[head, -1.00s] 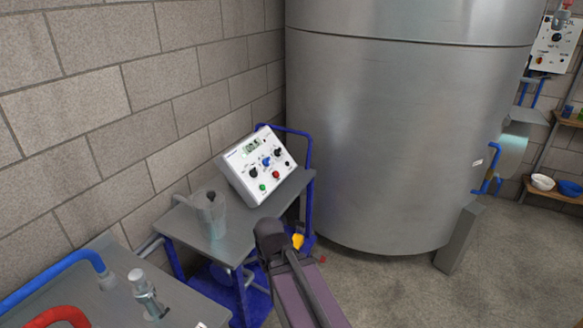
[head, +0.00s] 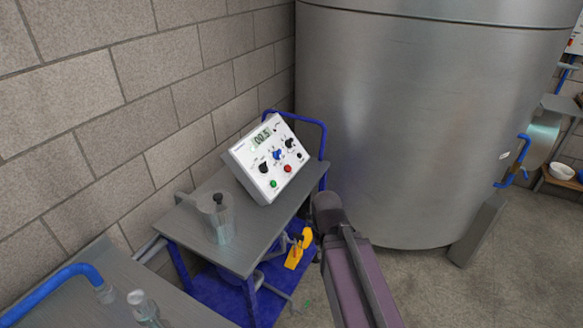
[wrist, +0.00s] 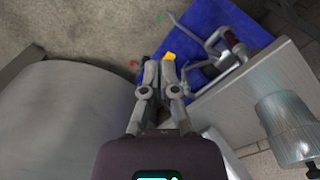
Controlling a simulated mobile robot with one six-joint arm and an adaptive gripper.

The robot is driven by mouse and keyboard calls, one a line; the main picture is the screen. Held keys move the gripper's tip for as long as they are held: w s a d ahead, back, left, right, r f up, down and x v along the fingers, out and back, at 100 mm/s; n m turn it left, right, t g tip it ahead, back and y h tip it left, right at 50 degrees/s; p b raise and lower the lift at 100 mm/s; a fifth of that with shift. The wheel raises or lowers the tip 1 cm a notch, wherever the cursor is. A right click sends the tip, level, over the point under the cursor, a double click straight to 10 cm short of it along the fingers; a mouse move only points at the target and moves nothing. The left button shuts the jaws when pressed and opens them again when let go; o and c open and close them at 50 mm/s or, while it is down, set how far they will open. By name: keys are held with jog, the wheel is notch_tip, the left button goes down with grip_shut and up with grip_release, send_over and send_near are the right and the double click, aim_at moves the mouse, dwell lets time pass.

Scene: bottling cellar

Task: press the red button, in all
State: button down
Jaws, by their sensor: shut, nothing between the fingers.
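The red button (head: 288,169) is on the sloped front of a white control box (head: 243,173), right of a green button (head: 273,183). Black and blue knobs and a small display are above it. The box stands on a grey-topped blue trolley (head: 237,247) against the wall. My gripper (wrist: 161,68) is shut and empty in the wrist view, pointing down past the trolley's edge. It does not touch the box. The box and button are out of the wrist view. In the head view my arm is right of the trolley, and the fingers cannot be made out.
A clear jug (head: 214,222) stands on the trolley beside the box. A yellow part (head: 299,248) shows low by the trolley. A large steel tank (head: 420,120) rises behind on the right. A second grey table (head: 90,290) is at front left. Open floor (head: 440,295) lies at right.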

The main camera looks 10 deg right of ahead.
jog(key=m+t+y+b, duration=0.7)
jog(key=m+t+b, duration=0.1)
jog(key=t+b, duration=0.25)
send_near(288, 168)
jog(key=s+a, duration=0.3)
jog(key=s, duration=0.3)
jog(key=w+d+r+m+t+h+b, duration=0.2)
jog(key=w+d+m+t, duration=0.3)
jog(key=w, duration=0.3)
jog(key=shift+d+r, duration=0.4)
jog(key=shift+r, duration=0.3)
jog(key=shift+f, duration=0.1)
jog(key=w+a+f+b, duration=0.4)
jog(key=a+f+b, duration=0.1)
jog(key=b, duration=0.1)
jog(key=shift+a+f, duration=0.15)
jog(key=shift+f, duration=0.25)
